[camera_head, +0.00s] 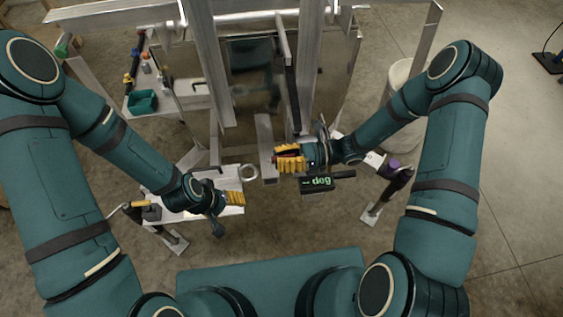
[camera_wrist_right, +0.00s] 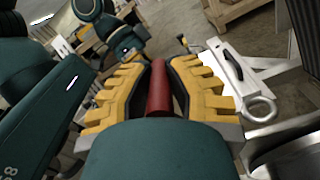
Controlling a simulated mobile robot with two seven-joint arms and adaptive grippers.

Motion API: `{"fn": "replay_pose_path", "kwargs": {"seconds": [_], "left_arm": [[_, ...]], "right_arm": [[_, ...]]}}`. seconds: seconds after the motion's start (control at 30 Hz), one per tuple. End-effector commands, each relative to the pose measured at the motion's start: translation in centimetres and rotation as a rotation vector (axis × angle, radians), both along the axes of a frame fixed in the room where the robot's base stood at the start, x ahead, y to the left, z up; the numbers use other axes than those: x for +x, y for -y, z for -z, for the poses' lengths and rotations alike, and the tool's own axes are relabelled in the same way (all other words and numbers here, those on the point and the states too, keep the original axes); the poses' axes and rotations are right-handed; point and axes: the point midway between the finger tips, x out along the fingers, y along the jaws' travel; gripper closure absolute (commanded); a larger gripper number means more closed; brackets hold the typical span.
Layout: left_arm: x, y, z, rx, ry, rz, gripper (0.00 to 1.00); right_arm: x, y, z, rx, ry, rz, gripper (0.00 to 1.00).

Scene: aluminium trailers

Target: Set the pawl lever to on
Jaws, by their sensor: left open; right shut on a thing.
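A red cylindrical lever handle (camera_wrist_right: 159,88), which I take for the pawl lever, lies between the yellow fingers of my right gripper (camera_wrist_right: 160,85). The fingers are shut on it from both sides. In the head view my right gripper (camera_head: 278,158) is at the centre, by the lower end of an aluminium post (camera_head: 265,140), and only a little red shows between its fingers. The lever's base and its on and off marks are hidden. My left gripper (camera_head: 240,198) is open and empty, lower left of the right one, over a white surface.
A pale metal ring (camera_head: 248,171) sits between my grippers; it also shows right of the fingers in the wrist view (camera_wrist_right: 258,109). Aluminium trailer rails (camera_head: 207,60) rise above. A stand (camera_head: 385,190) is at right, a teal bin (camera_head: 142,102) at upper left.

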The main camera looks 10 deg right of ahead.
Motion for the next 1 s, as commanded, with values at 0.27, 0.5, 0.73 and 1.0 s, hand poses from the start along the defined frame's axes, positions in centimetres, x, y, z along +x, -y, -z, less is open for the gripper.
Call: {"fn": "replay_pose_path", "kwargs": {"seconds": [0.27,0.5,0.73,1.0], "left_arm": [[0.1,0.0,-0.3,0.000,0.002,-0.002,0.35],[0.1,0.0,-0.3,0.000,0.002,-0.002,0.35],[0.1,0.0,-0.3,0.000,0.002,-0.002,0.35],[0.1,0.0,-0.3,0.000,0.002,-0.002,0.35]], "right_arm": [[1.3,0.0,-0.3,0.002,-0.047,0.001,1.00],[1.8,0.0,-0.4,0.001,-0.046,0.001,1.00],[1.8,0.0,-0.3,0.001,-0.046,0.001,1.00],[1.7,0.0,-0.3,0.000,-0.046,0.000,0.50]]}}
